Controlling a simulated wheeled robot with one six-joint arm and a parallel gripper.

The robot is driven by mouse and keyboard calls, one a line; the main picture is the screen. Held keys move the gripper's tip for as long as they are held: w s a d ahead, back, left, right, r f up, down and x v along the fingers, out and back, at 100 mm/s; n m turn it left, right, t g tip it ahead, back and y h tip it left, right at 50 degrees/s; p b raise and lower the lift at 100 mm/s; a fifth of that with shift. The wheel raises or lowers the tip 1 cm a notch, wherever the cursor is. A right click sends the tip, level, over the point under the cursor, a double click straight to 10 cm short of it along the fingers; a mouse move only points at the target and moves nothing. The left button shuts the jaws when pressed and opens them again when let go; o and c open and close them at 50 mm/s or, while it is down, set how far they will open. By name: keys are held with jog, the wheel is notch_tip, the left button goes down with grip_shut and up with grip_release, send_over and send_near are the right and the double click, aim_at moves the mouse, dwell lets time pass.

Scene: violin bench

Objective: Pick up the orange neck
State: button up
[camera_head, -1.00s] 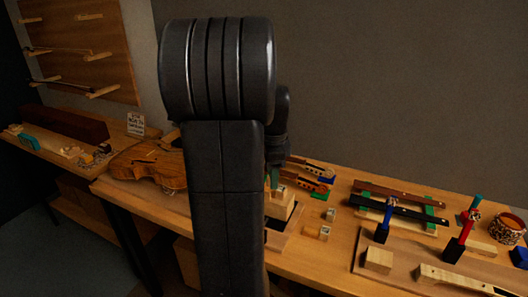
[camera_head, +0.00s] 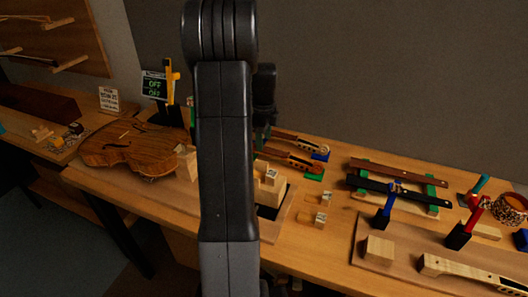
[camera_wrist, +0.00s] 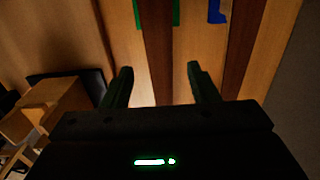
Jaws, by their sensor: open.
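Two orange-brown necks with scrolls at their right ends lie side by side right of my arm in the head view. The nearer neck (camera_head: 292,158) looks more orange and sits by a green block; the farther neck (camera_head: 298,141) sits by a blue block. My arm hides their left parts. In the wrist view, my gripper (camera_wrist: 160,67) is open and empty. A dark brown strip (camera_wrist: 157,45), with green pieces on both sides, runs between its fingers. A second dark strip (camera_wrist: 243,45) lies to the right, beside a blue piece. My gripper is hidden in the head view.
Wooden blocks (camera_head: 318,220) lie in front of the necks. Fingerboards on green rests (camera_head: 398,189), clamps and a pale neck (camera_head: 470,275) occupy the right.

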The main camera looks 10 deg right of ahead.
jog(key=shift+f+p, duration=0.45)
jog(key=shift+f, duration=2.25)
jog(key=shift+r, duration=0.1)
grip_shut()
